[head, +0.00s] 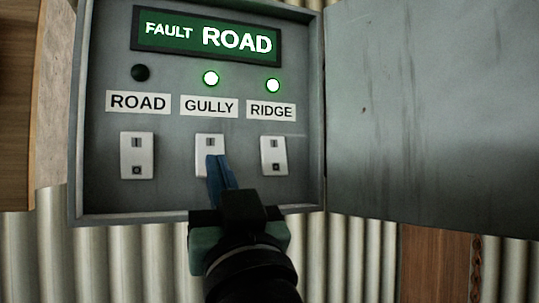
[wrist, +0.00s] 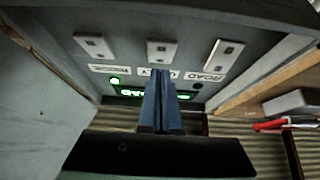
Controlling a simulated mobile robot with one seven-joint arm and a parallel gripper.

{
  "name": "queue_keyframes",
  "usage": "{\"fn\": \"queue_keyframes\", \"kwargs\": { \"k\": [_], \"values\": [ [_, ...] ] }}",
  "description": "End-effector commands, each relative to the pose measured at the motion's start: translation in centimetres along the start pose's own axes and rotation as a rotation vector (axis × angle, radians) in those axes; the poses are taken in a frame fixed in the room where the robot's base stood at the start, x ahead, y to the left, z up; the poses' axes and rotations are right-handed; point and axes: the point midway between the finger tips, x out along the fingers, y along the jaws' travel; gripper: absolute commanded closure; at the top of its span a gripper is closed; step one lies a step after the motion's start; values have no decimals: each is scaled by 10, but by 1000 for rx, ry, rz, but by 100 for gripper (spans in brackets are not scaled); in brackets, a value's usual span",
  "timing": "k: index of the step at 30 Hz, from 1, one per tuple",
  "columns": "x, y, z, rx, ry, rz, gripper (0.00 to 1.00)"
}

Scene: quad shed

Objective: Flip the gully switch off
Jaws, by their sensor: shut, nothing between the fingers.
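The gully switch (head: 209,143) is a white rocker under the GULLY label (head: 209,106), in the middle of three switches. Its upper part with the bar mark shows; my fingers hide its lower part in the head view. The green lamp (head: 210,78) above the label is lit. My gripper (head: 216,158) is shut and empty, its blue fingers pointing at the lower half of this switch. I cannot tell whether they touch it. In the wrist view, upside down, the gully switch (wrist: 161,51) stands just beyond the fingertips (wrist: 161,73).
The road switch (head: 137,156) is to the left, with a dark lamp (head: 140,73). The ridge switch (head: 273,156) is to the right, with a lit lamp (head: 273,85). A display (head: 207,37) reads FAULT ROAD. The open box door (head: 430,110) fills the right side.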

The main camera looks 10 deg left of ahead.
Motion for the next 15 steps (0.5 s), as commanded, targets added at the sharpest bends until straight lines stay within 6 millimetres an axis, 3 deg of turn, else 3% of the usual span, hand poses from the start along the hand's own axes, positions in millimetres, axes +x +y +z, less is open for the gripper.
{"fn": "queue_keyframes", "kwargs": {
  "k": [6, 15],
  "values": [
    [15, 0, 15, 1, 0, 0, 100],
    [16, 0, 18, 0, 1, 0, 100]
  ]
}}
